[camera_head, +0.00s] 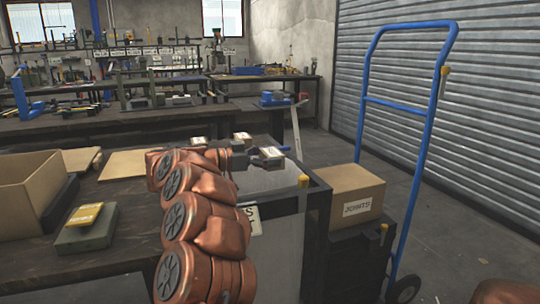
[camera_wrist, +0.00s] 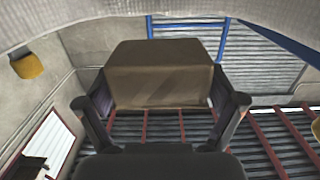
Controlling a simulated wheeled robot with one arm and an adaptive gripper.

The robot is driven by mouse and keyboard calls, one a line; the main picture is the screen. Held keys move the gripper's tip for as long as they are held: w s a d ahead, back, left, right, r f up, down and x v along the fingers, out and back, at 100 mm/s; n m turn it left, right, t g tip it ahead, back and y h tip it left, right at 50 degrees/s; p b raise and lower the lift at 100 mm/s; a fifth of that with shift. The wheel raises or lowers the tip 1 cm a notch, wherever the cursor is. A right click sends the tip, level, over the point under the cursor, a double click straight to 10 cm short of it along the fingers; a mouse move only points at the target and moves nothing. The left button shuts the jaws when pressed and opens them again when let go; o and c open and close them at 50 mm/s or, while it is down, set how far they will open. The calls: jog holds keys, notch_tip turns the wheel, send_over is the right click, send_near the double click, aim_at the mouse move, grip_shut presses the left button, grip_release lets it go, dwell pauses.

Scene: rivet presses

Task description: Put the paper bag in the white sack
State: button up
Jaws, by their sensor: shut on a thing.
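My gripper (camera_wrist: 162,108) is shut on the brown paper bag (camera_wrist: 160,78), which sits between its two dark fingers in the wrist view. The bag looks boxy, with flat, slightly creased faces.
The near dark table (camera_head: 110,255) holds an open cardboard box (camera_head: 25,190) and a yellow packet (camera_head: 84,215) on a grey-green block (camera_head: 88,232). A carton (camera_head: 350,192) stands right of it, by a blue hand truck (camera_head: 428,130). Floor at the far right is partly clear.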

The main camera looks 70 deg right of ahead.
jog(key=o, duration=0.9)
jog(key=shift+r, duration=0.1)
notch_tip(320, 180, up, 10)
jog(key=shift+f, duration=0.1)
notch_tip(320, 180, up, 26)
jog(key=p, duration=3)
jog(key=shift+r+p, duration=0.2)
jog(key=shift+p, duration=0.1)
dwell(0.3)
